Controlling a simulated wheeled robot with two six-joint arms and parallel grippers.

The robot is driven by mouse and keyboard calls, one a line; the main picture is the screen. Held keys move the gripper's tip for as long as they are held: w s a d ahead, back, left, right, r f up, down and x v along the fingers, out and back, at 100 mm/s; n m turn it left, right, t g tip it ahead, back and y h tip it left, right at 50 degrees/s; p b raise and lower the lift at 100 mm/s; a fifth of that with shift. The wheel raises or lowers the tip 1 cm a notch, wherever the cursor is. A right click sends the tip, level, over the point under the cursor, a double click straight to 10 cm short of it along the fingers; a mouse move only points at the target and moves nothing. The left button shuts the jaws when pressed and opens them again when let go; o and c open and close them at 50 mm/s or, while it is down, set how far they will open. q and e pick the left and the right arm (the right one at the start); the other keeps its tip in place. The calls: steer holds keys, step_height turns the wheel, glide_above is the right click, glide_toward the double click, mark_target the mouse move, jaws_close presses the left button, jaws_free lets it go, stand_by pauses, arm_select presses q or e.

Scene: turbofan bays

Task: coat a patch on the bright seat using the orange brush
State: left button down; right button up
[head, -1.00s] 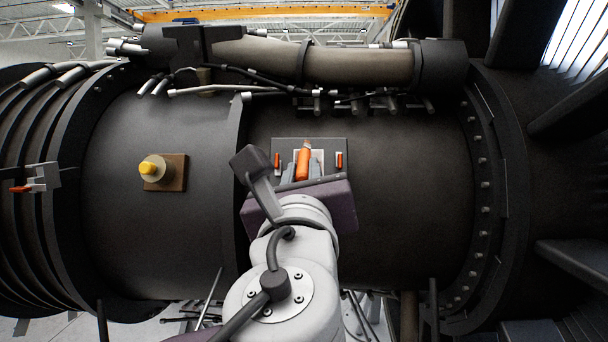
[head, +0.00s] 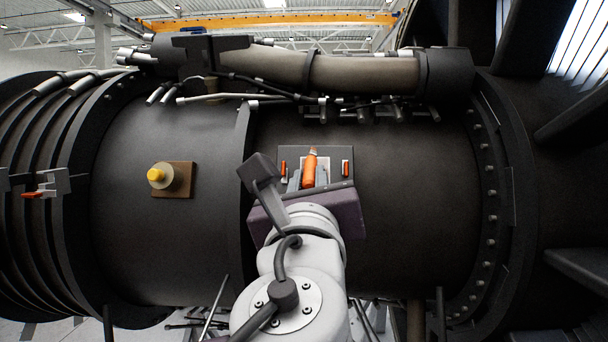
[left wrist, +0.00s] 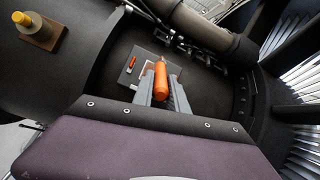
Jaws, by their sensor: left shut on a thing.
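The brush also shows in the left wrist view (left wrist: 160,85), between the two grey fingers (left wrist: 161,97) of my left gripper. Behind it is a grey plate (head: 333,154) on the dark casing, with a bright, pale seat (head: 322,160) at its middle, partly hidden by the brush and gripper. Whether the brush tip touches the seat or plate cannot be told. My right gripper is not in view.
Small orange clips (head: 346,168) flank the seat. A brown block with a yellow-capped knob (head: 157,175) sits on the casing to the left. A thick pipe (head: 365,74) and thin lines run above. The casing between is clear.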

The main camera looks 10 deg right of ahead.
arm_select(q)
steer(key=w+d+f, duration=0.1)
steer(key=w+f, duration=0.1)
steer(key=w, duration=0.4)
steer(key=shift+d+f+b, duration=0.25)
steer(key=shift+d+b, duration=0.05)
steer(key=shift+d, duration=0.05)
steer(key=shift+w+d+f, duration=0.2)
steer(key=shift+w+f, duration=0.05)
steer(key=shift+w, duration=0.35)
stand_by(0.4)
steer(key=shift+a, duration=0.1)
stand_by(1.2)
